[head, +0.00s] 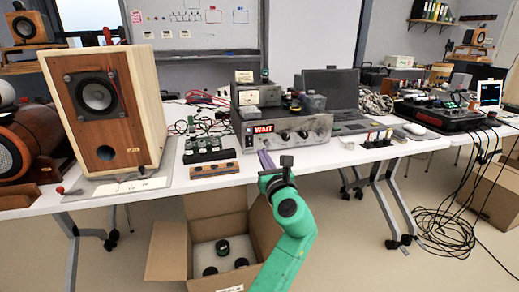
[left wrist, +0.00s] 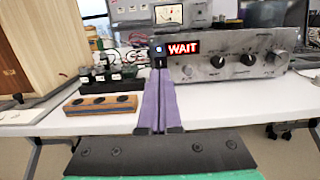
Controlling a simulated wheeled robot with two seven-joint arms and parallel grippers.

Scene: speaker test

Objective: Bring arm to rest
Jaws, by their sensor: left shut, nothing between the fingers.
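My left arm (head: 291,215) is green and reaches up from the bottom of the head view. Its left gripper (head: 264,156) has purple fingers at the table's front edge, before the grey test unit (head: 315,128) with the red WAIT display (head: 263,129). In the left wrist view the two fingers (left wrist: 161,78) lie together, shut and empty. Their tips appear just below the WAIT display (left wrist: 184,49); I cannot tell the exact gap to the unit. My right gripper is in neither view.
A wooden speaker (head: 107,110) stands left on the white table (head: 225,178). A wooden strip with black buttons (head: 214,169) lies near the front edge. An open cardboard box (head: 168,252) with round black parts is below. Loose cables (head: 447,215) hang at the right.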

